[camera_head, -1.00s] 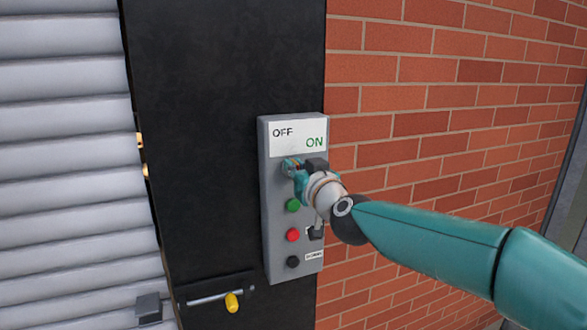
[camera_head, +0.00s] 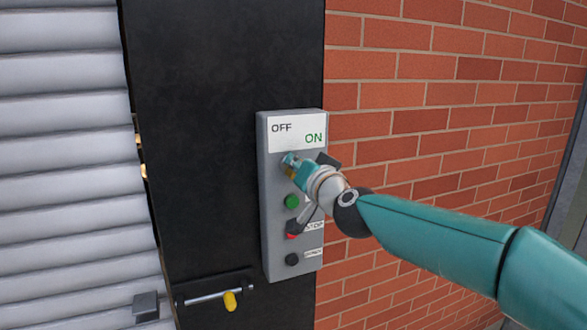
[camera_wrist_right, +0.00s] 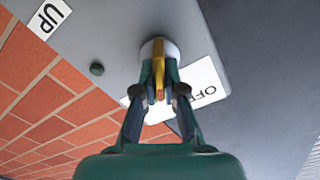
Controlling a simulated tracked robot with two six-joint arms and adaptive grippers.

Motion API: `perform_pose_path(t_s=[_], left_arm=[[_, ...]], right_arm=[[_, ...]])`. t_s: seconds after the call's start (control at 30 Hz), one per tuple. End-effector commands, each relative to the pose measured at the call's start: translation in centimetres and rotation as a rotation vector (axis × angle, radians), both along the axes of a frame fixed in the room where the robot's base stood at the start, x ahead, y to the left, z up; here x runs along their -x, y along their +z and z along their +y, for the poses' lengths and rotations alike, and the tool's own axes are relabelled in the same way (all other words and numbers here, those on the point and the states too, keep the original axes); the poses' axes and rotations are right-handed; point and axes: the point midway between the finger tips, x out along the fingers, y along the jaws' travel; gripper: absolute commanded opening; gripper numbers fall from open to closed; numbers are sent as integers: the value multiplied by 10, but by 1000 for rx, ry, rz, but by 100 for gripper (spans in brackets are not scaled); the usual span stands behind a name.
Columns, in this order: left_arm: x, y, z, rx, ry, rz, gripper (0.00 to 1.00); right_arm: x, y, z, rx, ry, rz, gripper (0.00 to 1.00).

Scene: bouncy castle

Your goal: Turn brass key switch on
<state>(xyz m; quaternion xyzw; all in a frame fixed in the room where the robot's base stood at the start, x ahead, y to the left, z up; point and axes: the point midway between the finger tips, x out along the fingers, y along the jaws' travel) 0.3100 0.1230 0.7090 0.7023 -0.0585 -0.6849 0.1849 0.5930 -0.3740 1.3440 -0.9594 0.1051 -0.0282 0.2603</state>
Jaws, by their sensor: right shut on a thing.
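The grey control box (camera_head: 270,262) is fixed to the black door post, with a white label (camera_head: 297,130) reading OFF at left and ON at right. My right gripper (camera_head: 289,163) is at the switch just below this label. In the right wrist view, the brass key (camera_wrist_right: 159,78) stands upright between the fingers of my right gripper (camera_wrist_right: 159,75), which is shut on it. A round pale collar (camera_wrist_right: 160,47) surrounds the key's base. In the head view, the gripper mostly covers the key. My left gripper is not in view.
Below the switch are a green button (camera_head: 292,202), a red button (camera_head: 291,236) partly hidden by my right wrist, and a black button (camera_head: 292,259). A bolt with a yellow knob (camera_head: 231,301) is lower left. A grey roller shutter (camera_head: 65,170) and brick wall (camera_head: 440,130) flank the post.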

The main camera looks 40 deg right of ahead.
Motion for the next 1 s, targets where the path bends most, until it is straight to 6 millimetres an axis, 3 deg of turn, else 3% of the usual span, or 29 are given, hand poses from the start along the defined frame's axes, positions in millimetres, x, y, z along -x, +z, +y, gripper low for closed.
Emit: perform_pose_path(t_s=[1.0], left_arm=[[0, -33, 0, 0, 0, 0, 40]], right_arm=[[1, -12, -6, -892, -3, -196, 0]])
